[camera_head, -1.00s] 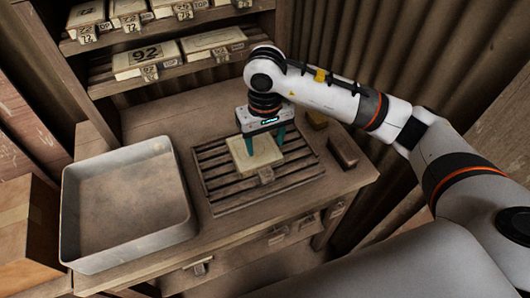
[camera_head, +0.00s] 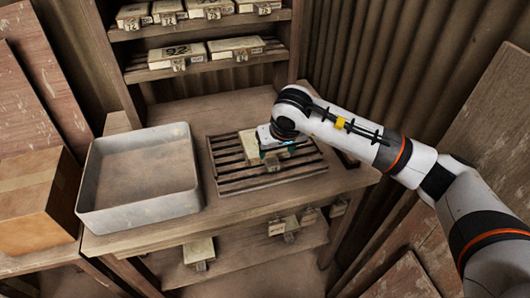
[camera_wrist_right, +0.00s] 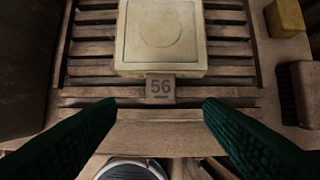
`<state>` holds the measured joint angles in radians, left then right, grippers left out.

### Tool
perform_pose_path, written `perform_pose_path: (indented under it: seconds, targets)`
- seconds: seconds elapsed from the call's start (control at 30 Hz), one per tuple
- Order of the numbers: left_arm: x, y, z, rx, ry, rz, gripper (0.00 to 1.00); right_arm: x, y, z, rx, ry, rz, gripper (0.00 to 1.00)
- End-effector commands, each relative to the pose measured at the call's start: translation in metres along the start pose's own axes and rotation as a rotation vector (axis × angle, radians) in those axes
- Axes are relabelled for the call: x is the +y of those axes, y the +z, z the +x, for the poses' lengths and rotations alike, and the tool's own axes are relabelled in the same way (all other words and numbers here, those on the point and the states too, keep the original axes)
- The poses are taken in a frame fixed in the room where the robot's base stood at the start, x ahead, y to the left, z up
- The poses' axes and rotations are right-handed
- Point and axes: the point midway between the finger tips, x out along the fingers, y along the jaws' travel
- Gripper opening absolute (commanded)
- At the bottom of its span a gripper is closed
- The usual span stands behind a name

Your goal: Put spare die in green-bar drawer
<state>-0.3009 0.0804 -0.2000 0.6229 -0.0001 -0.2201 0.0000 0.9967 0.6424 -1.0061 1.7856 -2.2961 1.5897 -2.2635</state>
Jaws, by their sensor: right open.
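A pale square die (camera_head: 247,143) lies on the slatted rack (camera_head: 232,182) on the bench; my right gripper covers part of it in the head view. In the right wrist view the die (camera_wrist_right: 162,35) has a faint round mark on top and a tag (camera_wrist_right: 160,88) reading 56 on its near side. My right gripper (camera_wrist_right: 160,104) is open and empty, its green fingers apart on the near side of the tag, not touching the die. I cannot make out a green bar on any drawer. My left gripper is not in view.
A grey metal tray (camera_head: 140,211) stands left of the rack. Tagged blocks sit on the back shelf (camera_head: 215,63), and more tagged pieces (camera_head: 199,250) show below the bench top. A cardboard box (camera_head: 35,205) is at left. A yellowish block (camera_wrist_right: 285,17) lies right of the rack.

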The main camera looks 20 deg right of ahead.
Motion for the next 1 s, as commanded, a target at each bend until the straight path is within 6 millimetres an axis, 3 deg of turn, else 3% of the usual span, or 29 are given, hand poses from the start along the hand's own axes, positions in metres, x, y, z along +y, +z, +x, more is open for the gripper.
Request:
perform_pose_path:
  seconds: [0.03, 0.17, 0.33, 0.6, 0.93, 1.0]
  targets:
    - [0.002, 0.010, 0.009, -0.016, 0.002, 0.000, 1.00, 0.001, -0.003, 0.014, 0.004, 0.001, 0.000, 0.62]
    - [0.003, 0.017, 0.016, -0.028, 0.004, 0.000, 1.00, 0.001, -0.002, 0.029, 0.002, 0.001, 0.000, 0.62]
    - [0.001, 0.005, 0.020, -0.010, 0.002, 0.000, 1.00, 0.000, -0.001, 0.039, 0.003, 0.002, 0.000, 0.62]
    - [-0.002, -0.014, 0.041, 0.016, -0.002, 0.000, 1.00, -0.001, 0.001, 0.079, 0.003, 0.002, 0.000, 0.62]
    - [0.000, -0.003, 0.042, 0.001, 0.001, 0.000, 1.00, -0.001, 0.003, 0.084, 0.002, 0.000, -0.001, 0.62]
    - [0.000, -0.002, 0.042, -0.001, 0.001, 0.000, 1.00, -0.001, 0.003, 0.083, 0.002, 0.000, -0.001, 0.52]
